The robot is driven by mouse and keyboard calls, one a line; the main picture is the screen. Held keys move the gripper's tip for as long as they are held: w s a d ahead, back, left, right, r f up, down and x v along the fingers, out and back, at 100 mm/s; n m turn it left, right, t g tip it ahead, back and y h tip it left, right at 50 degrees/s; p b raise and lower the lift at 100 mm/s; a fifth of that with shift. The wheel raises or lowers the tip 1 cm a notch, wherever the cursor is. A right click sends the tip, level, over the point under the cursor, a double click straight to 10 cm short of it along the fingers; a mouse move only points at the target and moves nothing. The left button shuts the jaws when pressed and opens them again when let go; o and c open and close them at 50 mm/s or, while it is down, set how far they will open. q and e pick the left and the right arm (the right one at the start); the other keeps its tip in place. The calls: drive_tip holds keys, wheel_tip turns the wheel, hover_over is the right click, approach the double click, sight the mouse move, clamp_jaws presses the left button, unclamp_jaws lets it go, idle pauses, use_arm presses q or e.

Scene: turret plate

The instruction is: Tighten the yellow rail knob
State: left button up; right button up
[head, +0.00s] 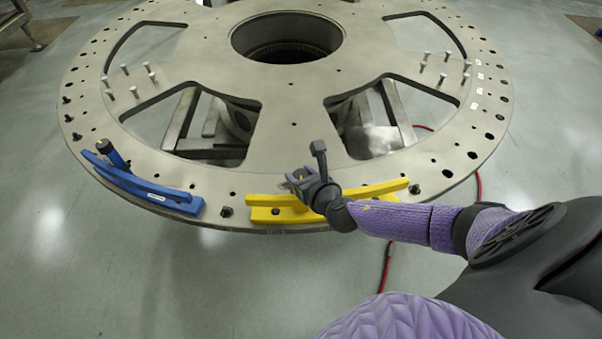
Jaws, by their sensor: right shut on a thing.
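The yellow rail (376,189) lies along the near edge of the big round turret plate (290,140). My right arm comes in from the right, and my right gripper (304,180) is over the middle of the yellow rail. The right gripper is shut on the yellow rail knob, which is mostly hidden by the gripper; only a little yellow shows at the fingers. A dark upright piece rises beside the gripper and I cannot tell what it belongs to. My left gripper is not in view.
A blue rail (150,188) with a dark-topped blue knob (112,152) sits left of the yellow one. Several bolts stand upright on the plate. The plate has large cut-outs and a round centre hole (287,40). A red cable (387,262) runs on the floor.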

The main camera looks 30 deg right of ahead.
clamp_jaws()
